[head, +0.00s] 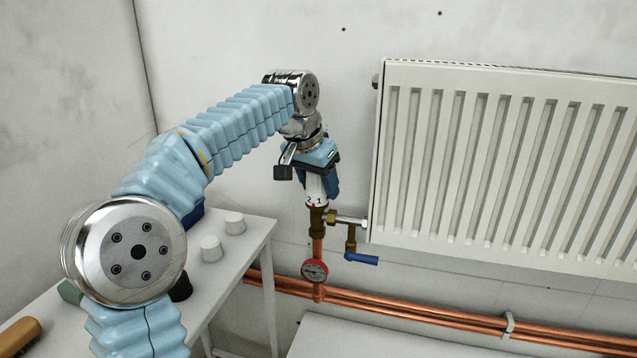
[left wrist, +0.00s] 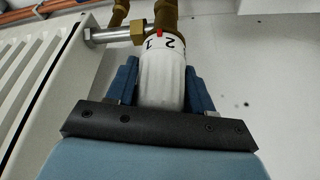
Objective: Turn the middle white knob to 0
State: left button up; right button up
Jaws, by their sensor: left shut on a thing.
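The white knob (head: 316,190) sits upright on a brass valve (head: 318,221) at the left end of the radiator. In the left wrist view the knob (left wrist: 163,82) lies between the two blue fingers of my gripper (left wrist: 160,88). A red mark shows at its collar, between or beside the 2 and the 1. My right gripper is not in view.
The white radiator (head: 500,165) stands close on the right. Below the valve are a red-rimmed gauge (head: 315,271), a blue lever (head: 361,259) and copper pipes (head: 410,310). A white table (head: 255,240) at left bears two loose white knobs (head: 211,248) and other items.

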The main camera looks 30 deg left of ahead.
pick_arm(q)
jog(key=m+h, duration=0.1)
jog(key=m, duration=0.3)
jog(key=shift+d+m+g+h, duration=0.1)
jog(key=shift+m+g+h, duration=0.2)
jog(key=shift+h, duration=0.1)
jog(key=m+h, duration=0.1)
jog(key=m, duration=0.2)
jog(key=shift+s+d+m+g, duration=0.1)
jog(key=shift+m+g, duration=0.3)
jog(key=m, duration=0.2)
jog(key=m+g+h, duration=0.1)
jog(key=m, duration=0.1)
jog(key=shift+s+d+g, duration=0.1)
jog(key=shift+g, duration=0.2)
jog(key=shift+s+m+g, duration=0.15)
jog(key=shift+m+g, duration=0.65)
jog(key=shift+m, duration=1.4)
jog(key=o, duration=1)
